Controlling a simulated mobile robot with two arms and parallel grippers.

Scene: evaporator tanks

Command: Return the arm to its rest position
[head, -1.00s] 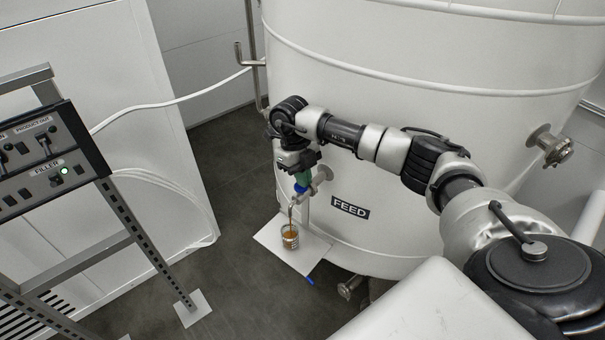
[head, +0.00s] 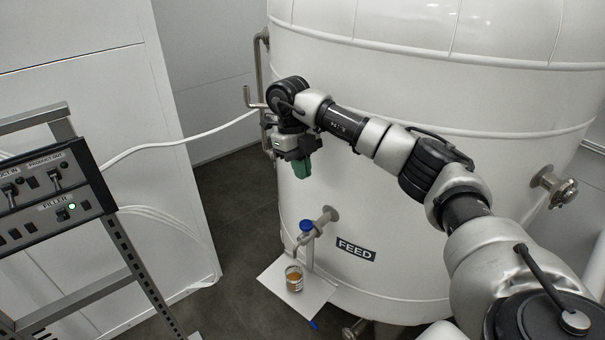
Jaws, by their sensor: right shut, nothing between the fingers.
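My right arm reaches in from the right across the front of the large white feed tank (head: 430,100). My right gripper (head: 302,168) hangs at its end, pointing down with its green fingers together. It is empty and stands above and apart from the blue-topped sample tap (head: 307,226) on the tank. A glass jar (head: 294,279) with amber liquid stands upright on a white plate (head: 318,297) below the tap. No stream shows between the tap and the jar. My left gripper is not in view.
A control panel (head: 45,195) with switches and a lit green lamp stands on a metal frame at the left. A white hose (head: 180,140) runs from there toward the tank. Another outlet (head: 552,186) sticks out of the tank at the right. Dark floor (head: 235,215) lies open between.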

